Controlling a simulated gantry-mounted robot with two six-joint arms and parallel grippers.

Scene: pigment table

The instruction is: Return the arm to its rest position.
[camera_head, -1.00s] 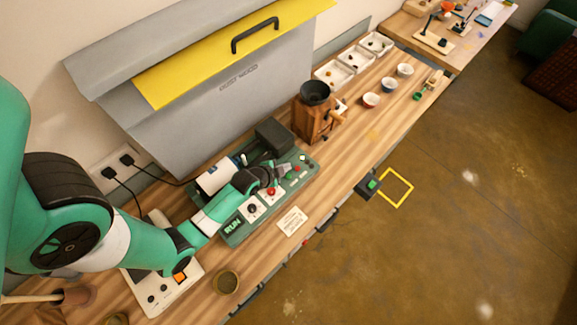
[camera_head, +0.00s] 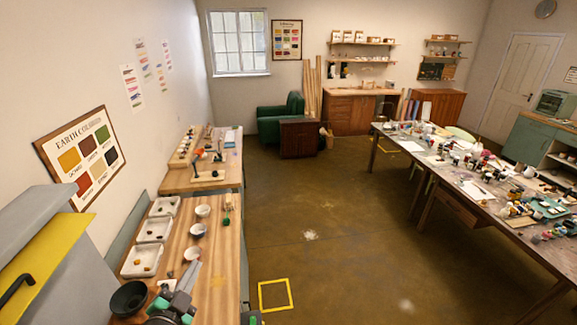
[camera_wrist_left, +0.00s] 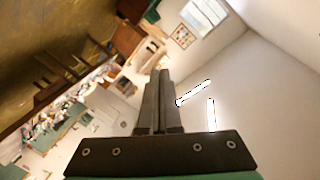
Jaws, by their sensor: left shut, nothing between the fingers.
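My left gripper (camera_head: 190,275) shows at the bottom left of the head view, in front of the near workbench. That view looks out across the room, tilted, with no surface close to the fingertips. My right gripper is in neither view.
The near workbench (camera_head: 215,262) carries white trays (camera_head: 153,230), small bowls (camera_head: 197,230) and a dark bowl (camera_head: 129,299) beside my gripper. A grey hood with a yellow panel (camera_head: 45,262) stands at left. A cluttered table (camera_head: 455,178) is at right; the floor (camera_head: 330,240) between is open.

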